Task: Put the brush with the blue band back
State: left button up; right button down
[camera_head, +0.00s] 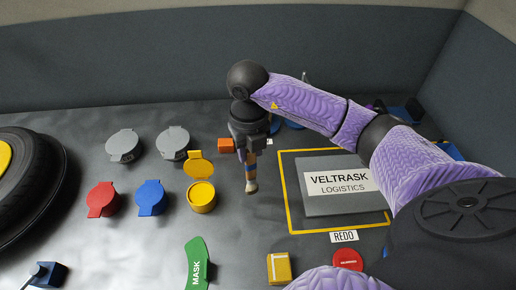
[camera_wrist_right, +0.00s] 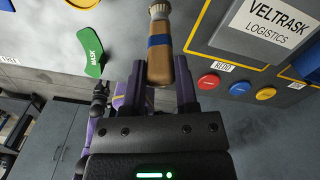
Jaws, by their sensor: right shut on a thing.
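The brush with the blue band (camera_wrist_right: 160,62) has a wooden handle and pale bristles. My right gripper (camera_head: 248,145) is shut on its handle, and the wrist view shows the handle between the two fingers (camera_wrist_right: 163,92). In the head view the brush (camera_head: 250,172) hangs roughly upright, bristles down, to the right of the open yellow pot (camera_head: 201,196). I cannot tell whether the bristles touch the table. A blue pot (camera_head: 151,199) has its lid shut. My left gripper cannot be made out.
Closed red (camera_head: 101,200) and grey (camera_head: 122,147) pots stand left. An orange block (camera_head: 226,145) lies behind the gripper. A grey Veltrask panel (camera_head: 322,201) in a yellow frame lies right. A green MASK piece (camera_head: 196,263) lies in front.

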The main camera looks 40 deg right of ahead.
aim_at(251, 164)
notch_tip(251, 164, down, 4)
jog(key=shift+f+b, duration=0.25)
jog(key=shift+b, duration=0.15)
pick_arm(q)
jog(key=shift+d+f, duration=0.2)
jog(key=shift+f, duration=0.25)
jog(key=shift+d, duration=0.1)
pick_arm(e)
jog(key=shift+f, duration=0.15)
jog(key=shift+c, duration=1.8)
grip_release()
pick_arm(q)
jog(key=shift+d+f, duration=0.1)
jog(key=shift+d, duration=0.05)
